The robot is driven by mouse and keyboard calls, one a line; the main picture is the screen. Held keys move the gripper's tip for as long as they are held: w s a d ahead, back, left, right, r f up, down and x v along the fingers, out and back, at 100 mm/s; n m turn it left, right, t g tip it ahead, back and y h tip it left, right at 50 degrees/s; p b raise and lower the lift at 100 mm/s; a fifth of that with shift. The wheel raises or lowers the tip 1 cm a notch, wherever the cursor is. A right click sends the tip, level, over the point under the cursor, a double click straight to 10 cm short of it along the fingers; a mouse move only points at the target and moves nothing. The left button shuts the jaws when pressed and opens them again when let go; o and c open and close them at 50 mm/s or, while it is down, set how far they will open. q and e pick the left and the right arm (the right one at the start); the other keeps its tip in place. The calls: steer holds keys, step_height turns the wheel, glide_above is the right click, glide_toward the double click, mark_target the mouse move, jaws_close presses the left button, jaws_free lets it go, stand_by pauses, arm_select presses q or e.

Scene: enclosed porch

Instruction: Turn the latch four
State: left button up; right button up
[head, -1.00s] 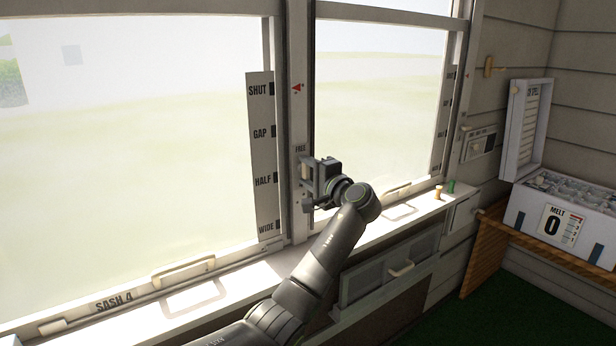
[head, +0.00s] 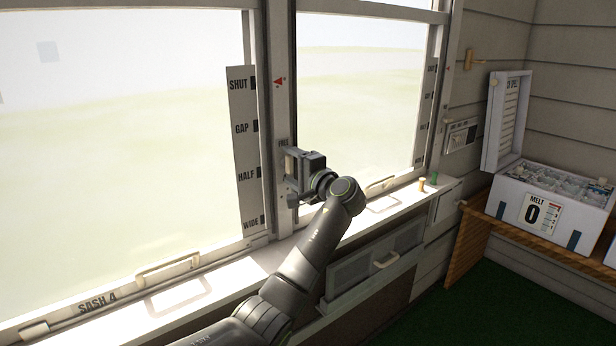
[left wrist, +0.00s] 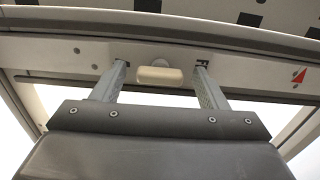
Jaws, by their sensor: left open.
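My left gripper (head: 291,178) is at the window post (head: 280,110) between the two sashes, just under a small label that seems to read FREE. In the left wrist view its two fingers (left wrist: 160,72) are open and point at the post. A cream latch knob (left wrist: 160,76) sits between them, with gaps on both sides, so they do not grip it. The knob looks lengthwise across the span between the fingers. In the head view the gripper hides the latch. My right gripper is not in view.
The SASH 4 rail (head: 95,303) has a cream handle (head: 167,265). A scale plate (head: 243,150) reads SHUT, GAP, HALF, WIDE. A red arrow (head: 279,82) marks the post. Small pegs (head: 421,185) stand on the sill. A white open box (head: 550,200) reads MELT 0.

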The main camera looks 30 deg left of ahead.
arm_select(q)
steer(key=b+v, duration=0.2)
steer(key=v, duration=1.5)
steer(key=shift+b, duration=0.3)
steer(key=shift+f, duration=0.1)
